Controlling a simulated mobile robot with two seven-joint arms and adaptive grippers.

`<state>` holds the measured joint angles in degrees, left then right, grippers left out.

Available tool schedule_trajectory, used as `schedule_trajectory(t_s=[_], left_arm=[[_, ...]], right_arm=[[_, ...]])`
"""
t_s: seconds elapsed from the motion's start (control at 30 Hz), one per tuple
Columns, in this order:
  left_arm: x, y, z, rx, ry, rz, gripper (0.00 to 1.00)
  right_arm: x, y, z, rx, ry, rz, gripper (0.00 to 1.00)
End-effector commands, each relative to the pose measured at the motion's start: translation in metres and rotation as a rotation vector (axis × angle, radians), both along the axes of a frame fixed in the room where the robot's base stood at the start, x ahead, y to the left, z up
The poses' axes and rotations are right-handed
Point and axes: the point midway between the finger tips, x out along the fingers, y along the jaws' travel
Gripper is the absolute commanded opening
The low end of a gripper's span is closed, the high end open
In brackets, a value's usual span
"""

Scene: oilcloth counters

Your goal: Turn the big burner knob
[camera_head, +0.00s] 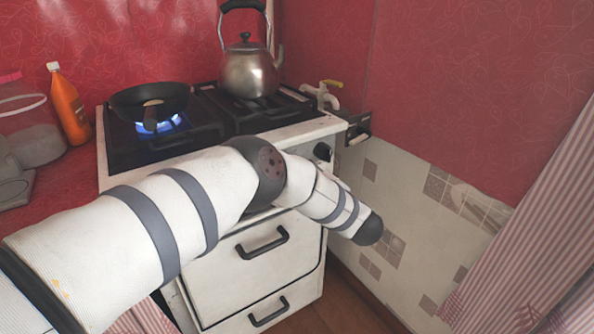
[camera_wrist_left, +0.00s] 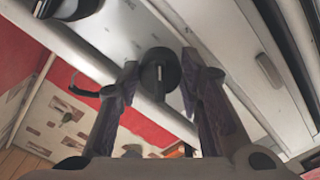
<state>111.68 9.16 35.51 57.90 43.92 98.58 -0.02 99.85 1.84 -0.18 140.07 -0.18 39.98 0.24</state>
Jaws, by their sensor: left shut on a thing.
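A round black knob with a pale pointer mark (camera_wrist_left: 160,72) is on the white stove front in the left wrist view. My left gripper (camera_wrist_left: 160,80) has one finger on each side of this knob and is shut on it. In the head view, my left arm crosses in front of the stove (camera_head: 245,225) and hides the left gripper and most of the knob panel. One black knob (camera_head: 323,152) shows past my arm at the right end of the panel. I cannot tell whether it is the held one. My right gripper is in neither view.
A black pan (camera_head: 150,100) sits over a lit blue flame (camera_head: 160,125). A metal kettle (camera_head: 248,72) stands on the back burner. An orange bottle (camera_head: 68,108) is at the left. Black drawer handles (camera_head: 263,243) stick out below my arm. Patterned wall is close on the right.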

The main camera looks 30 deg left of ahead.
Motion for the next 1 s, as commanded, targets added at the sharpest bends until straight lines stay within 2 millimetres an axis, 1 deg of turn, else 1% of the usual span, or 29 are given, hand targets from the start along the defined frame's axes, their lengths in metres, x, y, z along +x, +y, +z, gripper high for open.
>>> schedule_trajectory(t_s=[0.27,0.3,0.33,0.37,0.63,0.7,0.77,1.0], left_arm=[[-0.001,0.0,-0.001,0.0,0.002,0.002,0.06],[-0.001,0.0,-0.001,0.0,0.002,0.002,0.42],[-0.001,0.0,-0.001,0.0,0.002,0.002,0.49],[-0.001,0.0,-0.001,0.001,0.002,0.001,0.53],[0.0,0.0,0.0,0.0,0.0,0.0,0.53],[-0.002,-0.005,0.0,-0.001,0.001,-0.001,0.53],[-0.005,-0.015,0.0,-0.002,0.001,-0.004,0.53],[-0.03,-0.075,-0.001,-0.001,0.001,-0.004,0.53]], right_arm=[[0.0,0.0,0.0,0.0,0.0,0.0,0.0],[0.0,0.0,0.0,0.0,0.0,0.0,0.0],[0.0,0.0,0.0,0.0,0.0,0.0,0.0],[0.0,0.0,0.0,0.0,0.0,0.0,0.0],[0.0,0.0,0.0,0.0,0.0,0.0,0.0],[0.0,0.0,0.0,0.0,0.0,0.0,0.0],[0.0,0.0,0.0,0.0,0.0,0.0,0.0],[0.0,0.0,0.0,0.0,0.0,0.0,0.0]])
